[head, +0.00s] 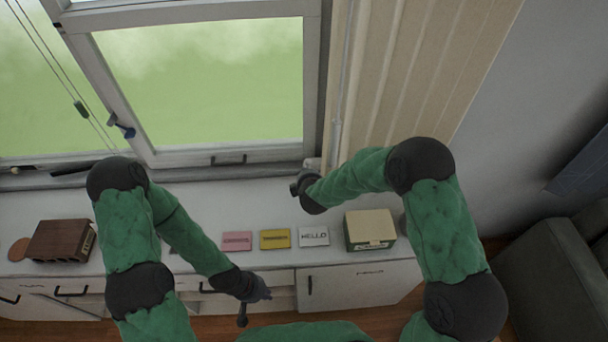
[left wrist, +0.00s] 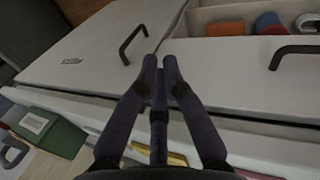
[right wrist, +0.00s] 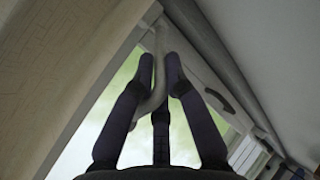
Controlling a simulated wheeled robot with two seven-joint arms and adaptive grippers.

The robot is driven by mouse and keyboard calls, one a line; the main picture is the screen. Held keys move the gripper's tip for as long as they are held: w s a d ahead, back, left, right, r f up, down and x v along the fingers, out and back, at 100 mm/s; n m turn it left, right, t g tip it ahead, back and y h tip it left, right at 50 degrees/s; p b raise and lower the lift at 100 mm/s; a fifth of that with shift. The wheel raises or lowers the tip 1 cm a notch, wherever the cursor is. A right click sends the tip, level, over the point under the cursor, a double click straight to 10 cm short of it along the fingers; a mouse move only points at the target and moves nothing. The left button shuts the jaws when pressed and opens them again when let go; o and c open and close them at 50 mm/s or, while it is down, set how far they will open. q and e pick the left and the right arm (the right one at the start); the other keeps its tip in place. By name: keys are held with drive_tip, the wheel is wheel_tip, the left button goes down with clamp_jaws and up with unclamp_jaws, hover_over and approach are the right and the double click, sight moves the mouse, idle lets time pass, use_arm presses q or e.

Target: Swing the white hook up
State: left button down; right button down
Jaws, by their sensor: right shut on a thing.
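The white hook (right wrist: 160,40) is a pale, slightly curved bar in the right wrist view, running down between the fingers of my right gripper (right wrist: 159,62). My right gripper is shut on it, and the fingers hide part of it. In the head view my right gripper (head: 299,187) is beside the lower right corner of the window, and the hook cannot be made out clearly there. My left gripper (left wrist: 160,63) is low in front of the cabinet, with its fingertips together and nothing visible between them.
The white cabinet (head: 350,287) carries a brown box (head: 62,241), pink, yellow and white cards (head: 314,236), and a green box (head: 369,230). A beige curtain (head: 430,60) hangs right of the window. A drawer with coloured items (left wrist: 267,24) shows in the left wrist view.

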drive_tip(key=shift+s+d+f, duration=0.1)
drive_tip(key=shift+f, duration=0.05)
use_arm(q)
drive_tip(key=w+d+r+n+g+h, duration=0.2)
drive_tip(key=w+r+n, duration=0.25)
drive_tip(key=r, duration=0.45)
drive_tip(key=w+d+r+n+g+h, duration=0.1)
drive_tip(key=w+r+n+g+h, duration=0.15)
drive_tip(key=r+n, duration=0.5)
drive_tip(key=w+d+r+n+g+h, duration=0.15)
drive_tip(key=w+r+n, duration=0.25)
drive_tip(key=r, duration=0.6)
drive_tip(key=w+a+f+n+t+h, duration=0.25)
drive_tip(key=w+f, duration=0.25)
drive_tip(key=w, duration=0.6)
drive_tip(key=w+a+f+n+t+h, duration=0.1)
drive_tip(key=w+a+f+n+h, duration=0.4)
drive_tip(key=w, duration=0.6)
drive_tip(key=d+m+y, duration=0.1)
drive_tip(key=d+m, duration=0.1)
drive_tip(key=d, duration=1.3)
drive_tip(key=shift+f, duration=0.45)
drive_tip(key=shift+y, duration=0.25)
